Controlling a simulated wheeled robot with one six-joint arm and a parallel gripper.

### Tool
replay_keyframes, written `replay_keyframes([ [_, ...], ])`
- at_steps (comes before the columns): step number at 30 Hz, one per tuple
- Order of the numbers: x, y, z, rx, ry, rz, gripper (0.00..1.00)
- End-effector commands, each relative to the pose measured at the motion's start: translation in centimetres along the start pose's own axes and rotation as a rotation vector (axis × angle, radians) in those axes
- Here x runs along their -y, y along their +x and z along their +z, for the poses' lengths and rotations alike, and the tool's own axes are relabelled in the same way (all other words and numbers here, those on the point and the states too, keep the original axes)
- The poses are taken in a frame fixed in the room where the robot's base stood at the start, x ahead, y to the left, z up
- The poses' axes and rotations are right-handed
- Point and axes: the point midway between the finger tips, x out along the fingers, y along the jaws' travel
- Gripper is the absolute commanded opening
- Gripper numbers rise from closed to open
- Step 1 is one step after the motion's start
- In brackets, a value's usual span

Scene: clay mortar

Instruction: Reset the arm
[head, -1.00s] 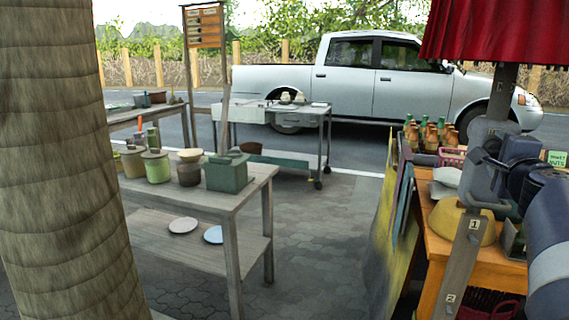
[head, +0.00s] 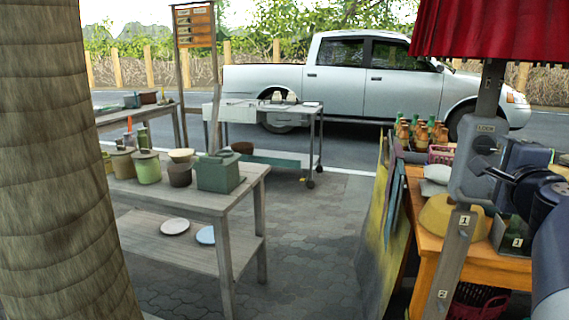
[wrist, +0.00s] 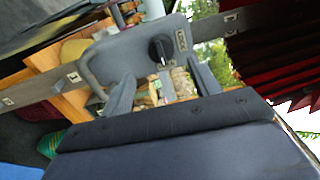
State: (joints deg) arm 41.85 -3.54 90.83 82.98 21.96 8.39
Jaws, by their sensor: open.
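In the wrist view my gripper (wrist: 165,78) is open, with its two dark fingers apart and nothing visible held between them. Past the fingers is a grey box with a black knob and a lock label (wrist: 140,48), mounted on a post; I cannot tell whether a finger touches it. In the head view the same lock box (head: 470,178) is on the post at the right. My dark blue arm (head: 550,245) fills the lower right edge there, close beside the post, and my fingertips are not clearly visible.
A red canopy (head: 470,30) hangs above the post. An orange stall table (head: 480,262) with bottles and a yellow bowl (head: 437,215) stands behind it. A grey table (head: 215,203) with pots is left, beside a thick trunk (head: 55,170). The paved floor (head: 310,240) between is clear.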

Motion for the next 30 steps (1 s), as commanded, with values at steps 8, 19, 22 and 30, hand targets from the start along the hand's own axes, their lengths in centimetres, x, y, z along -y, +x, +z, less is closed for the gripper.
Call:
replay_keyframes([
  [8, 0.1, 4.8, 0.1, 0.002, 0.000, 0.000, 0.59],
  [19, 0.1, 7.0, 0.0, -0.001, -0.176, -0.002, 0.59],
  [22, 0.1, 7.0, 0.0, -0.001, -0.253, -0.001, 0.59],
  [30, 0.1, 6.9, 0.0, -0.001, -0.451, -0.001, 0.59],
])
